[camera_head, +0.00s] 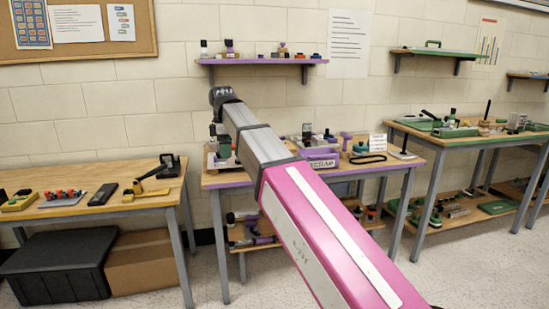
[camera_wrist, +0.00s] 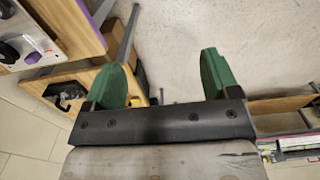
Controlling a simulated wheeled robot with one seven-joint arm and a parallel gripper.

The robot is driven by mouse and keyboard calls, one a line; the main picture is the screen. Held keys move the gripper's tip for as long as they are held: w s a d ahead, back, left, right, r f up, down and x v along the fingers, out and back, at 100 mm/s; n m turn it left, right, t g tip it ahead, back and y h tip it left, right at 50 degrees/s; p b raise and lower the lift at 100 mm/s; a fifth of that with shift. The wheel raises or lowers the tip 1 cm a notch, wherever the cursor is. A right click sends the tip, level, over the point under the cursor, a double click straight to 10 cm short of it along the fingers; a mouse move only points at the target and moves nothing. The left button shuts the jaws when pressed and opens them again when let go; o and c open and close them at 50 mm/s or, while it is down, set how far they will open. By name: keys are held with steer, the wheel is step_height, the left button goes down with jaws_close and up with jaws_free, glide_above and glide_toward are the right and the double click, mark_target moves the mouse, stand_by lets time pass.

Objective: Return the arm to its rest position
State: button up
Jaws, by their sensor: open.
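My arm (camera_head: 315,220), pink and grey, stretches from the lower right of the head view up toward the purple-edged table. My gripper (camera_head: 222,148) hangs at its far end, over or in front of that table's left side; the exact gap to the tabletop cannot be told. In the wrist view my gripper (camera_wrist: 163,78) shows two green fingers spread wide apart. Nothing is between them, only pale floor behind.
The purple-edged table (camera_head: 225,180) bears a purple scrap bin (camera_head: 321,161) and several small items. A wooden table (camera_head: 95,199) stands left, a green-edged one (camera_head: 440,147) right. A purple shelf (camera_head: 262,61) is on the wall above. Floor (camera_head: 470,265) shows clear at the lower right.

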steer(key=d+f+m, duration=0.5)
steer(key=d+f, duration=0.4)
steer(key=f, duration=0.4)
steer(key=d+f+m, duration=0.5)
steer(key=d+f, duration=0.5)
steer(key=f, duration=0.2)
steer(key=s+d+f+m, duration=0.5)
steer(key=d+f, duration=0.3)
steer(key=f, duration=0.1)
steer(key=s+d+f+m, duration=0.5)
steer(key=s+d+f, duration=0.1)
steer(key=d+f, duration=0.3)
steer(key=shift+s+f+m, duration=0.3)
steer(key=shift+f, duration=0.35)
